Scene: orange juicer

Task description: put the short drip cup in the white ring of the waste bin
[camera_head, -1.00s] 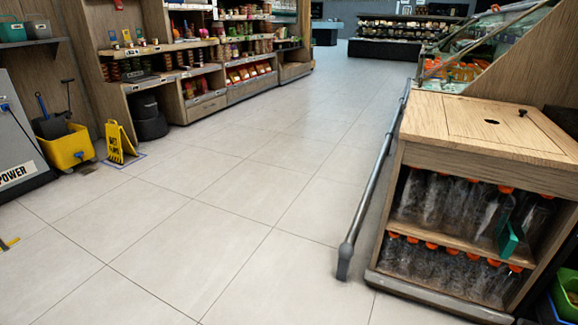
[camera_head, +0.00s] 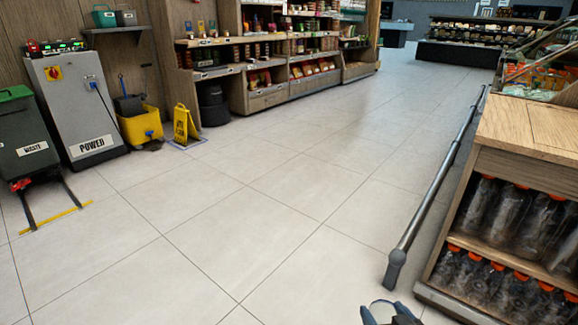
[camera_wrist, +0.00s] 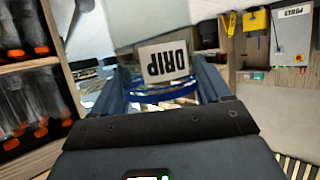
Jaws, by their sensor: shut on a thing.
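The drip cup (camera_wrist: 165,68) is held in my gripper (camera_wrist: 170,88), between its two fingers. Its white label reads DRIP upside down, and a blue band runs around it. In the head view, my gripper (camera_head: 391,314) shows only partly at the bottom edge, with the cup's pale round end (camera_head: 381,310) beside it. The waste bin (camera_head: 28,148) is dark grey-green with a green lid and a WASTE label. It stands at the far left, well away from my gripper. I cannot make out a white ring on it.
A grey power cabinet (camera_head: 75,108), a yellow mop bucket (camera_head: 141,126) and a yellow wet-floor sign (camera_head: 184,124) stand right of the bin. A grey rail (camera_head: 436,196) and a wooden bottle stand (camera_head: 520,200) are at right. The tiled floor (camera_head: 230,205) between is clear.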

